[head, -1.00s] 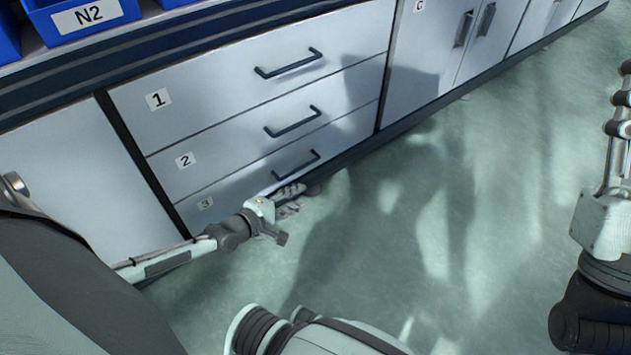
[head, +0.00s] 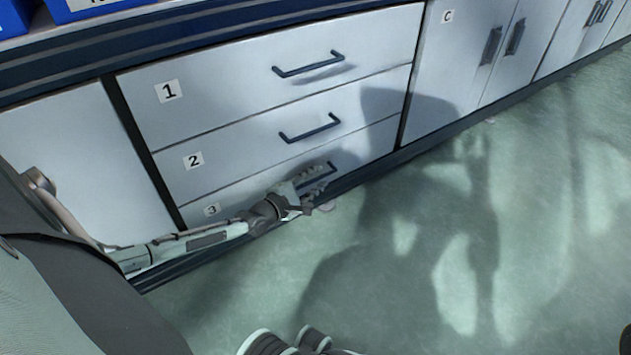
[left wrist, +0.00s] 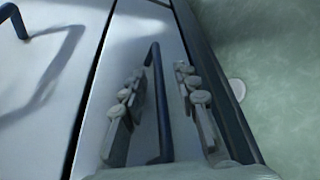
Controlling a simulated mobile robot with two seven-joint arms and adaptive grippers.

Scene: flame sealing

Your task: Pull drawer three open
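Drawer three (head: 240,205), the lowest of three white drawers, appears closed and carries a "3" label (head: 212,210). Its dark bar handle (head: 327,168) is partly hidden by my left gripper (head: 312,186) in the head view. In the left wrist view the handle (left wrist: 159,85) runs between the two fingers of my left gripper (left wrist: 163,98). The fingers are open, one on each side of the bar, with gaps visible. I cannot tell how deep the bar sits between them. My right gripper is not in view.
Drawers one (head: 230,95) and two (head: 240,155) appear closed above, with similar handles. A cabinet marked C (head: 450,70) stands to the right. Blue bins (head: 75,8) sit on the counter. The green floor (head: 400,290) in front is open.

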